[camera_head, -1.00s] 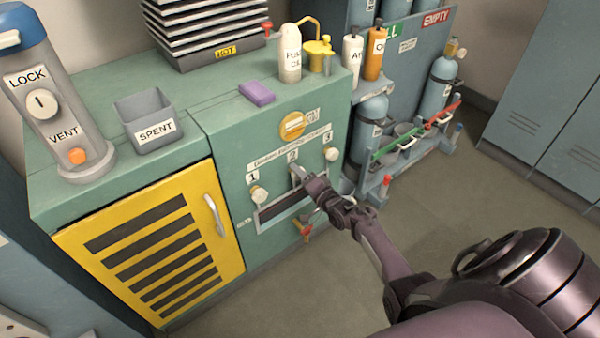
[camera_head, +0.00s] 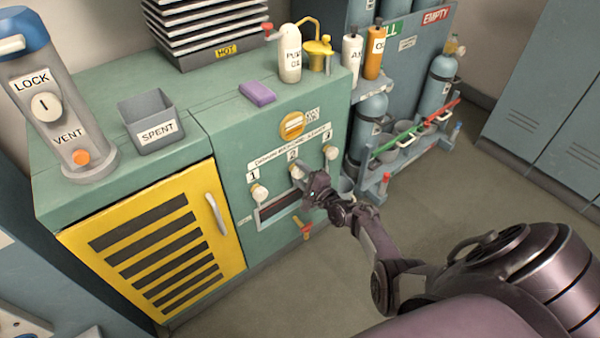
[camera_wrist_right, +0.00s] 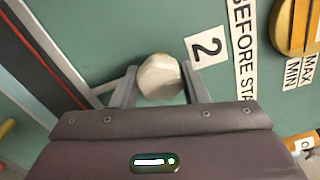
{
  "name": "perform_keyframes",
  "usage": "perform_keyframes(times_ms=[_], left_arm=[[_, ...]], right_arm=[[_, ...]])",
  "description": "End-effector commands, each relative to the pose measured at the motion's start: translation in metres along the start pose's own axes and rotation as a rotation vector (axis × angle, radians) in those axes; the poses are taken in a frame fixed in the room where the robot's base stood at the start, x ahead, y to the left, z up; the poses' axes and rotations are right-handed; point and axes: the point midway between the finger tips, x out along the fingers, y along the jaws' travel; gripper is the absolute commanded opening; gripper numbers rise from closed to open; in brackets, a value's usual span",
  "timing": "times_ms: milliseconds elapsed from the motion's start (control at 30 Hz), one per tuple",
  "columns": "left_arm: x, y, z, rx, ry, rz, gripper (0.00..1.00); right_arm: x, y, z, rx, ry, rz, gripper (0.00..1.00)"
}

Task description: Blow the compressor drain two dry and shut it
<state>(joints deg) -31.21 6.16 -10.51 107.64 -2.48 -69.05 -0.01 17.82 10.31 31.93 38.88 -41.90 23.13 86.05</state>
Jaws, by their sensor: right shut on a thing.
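The drain two knob (camera_wrist_right: 160,78) is a pale faceted knob on the green compressor panel, beside the label "2" (camera_wrist_right: 206,47). My right gripper (camera_wrist_right: 158,88) is shut on this knob, with one finger on each side of it. In the head view my right gripper (camera_head: 303,178) reaches the panel just below label 2 and hides most of the knob. Knob 1 (camera_head: 258,192) is to the left and knob 3 (camera_head: 331,152) to the right, both pale. A dark slot (camera_head: 277,208) lies below the knobs. My left gripper is not in view.
A red-handled yellow valve (camera_head: 303,228) sticks out below the slot. A yellow louvred door (camera_head: 155,245) is at the left. A purple sponge (camera_head: 257,93), a spent bin (camera_head: 153,122) and a bottle (camera_head: 290,55) stand on top. Gas cylinders (camera_head: 437,85) are at the right; the floor in front is clear.

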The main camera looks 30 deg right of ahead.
Motion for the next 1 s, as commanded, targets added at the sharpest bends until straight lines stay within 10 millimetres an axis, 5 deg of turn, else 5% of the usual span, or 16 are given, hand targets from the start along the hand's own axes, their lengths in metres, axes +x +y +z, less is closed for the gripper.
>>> perform_keyframes(times_ms=[500,533,700,1000], left_arm=[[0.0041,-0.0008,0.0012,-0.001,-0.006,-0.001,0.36],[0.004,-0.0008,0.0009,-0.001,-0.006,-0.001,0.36],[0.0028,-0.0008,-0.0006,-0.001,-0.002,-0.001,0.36],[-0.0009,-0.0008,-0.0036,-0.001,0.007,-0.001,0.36]], right_arm=[[-0.0004,0.0012,0.0,0.027,0.001,0.001,0.18],[-0.0004,0.0012,0.0,0.027,0.001,0.001,0.42],[-0.0003,0.0009,0.0,0.025,0.001,0.001,0.62],[-0.0018,0.0001,-0.0001,0.023,0.001,0.0,0.62]])
